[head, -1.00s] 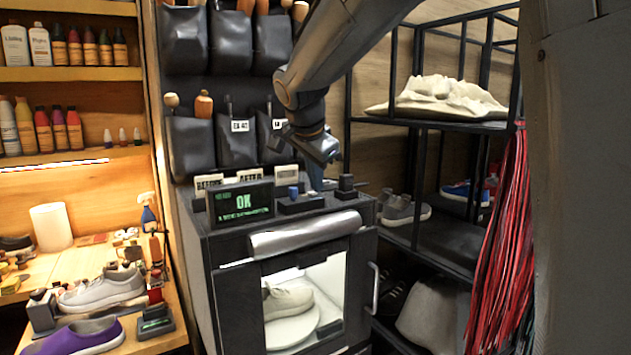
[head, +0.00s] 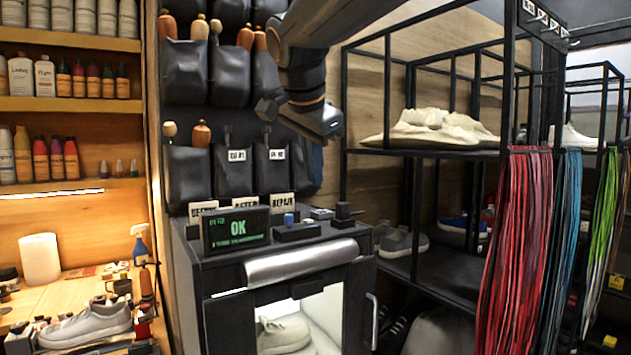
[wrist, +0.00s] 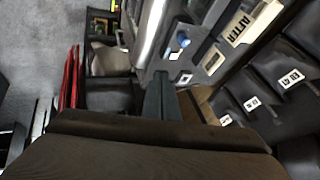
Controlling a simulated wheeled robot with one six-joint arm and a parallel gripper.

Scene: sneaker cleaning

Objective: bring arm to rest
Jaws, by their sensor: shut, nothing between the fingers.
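In the wrist view my gripper (wrist: 160,82) is shut and empty, its two dark fingers together. They point over the top of the black cabinet, with no contact that I can make out. In the head view my arm comes in from the top, and its dark wrist (head: 318,118) hangs above the cabinet (head: 227,312), in front of the wall pouches. The fingertips are hard to make out there.
The cabinet top carries a screen reading OK (head: 237,229), a blue button (head: 289,219) and small signs. A pale shoe (head: 283,335) is inside. A black rack (head: 432,153) and hanging laces (head: 517,245) stand right. A bench with a sneaker (head: 88,325) is left.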

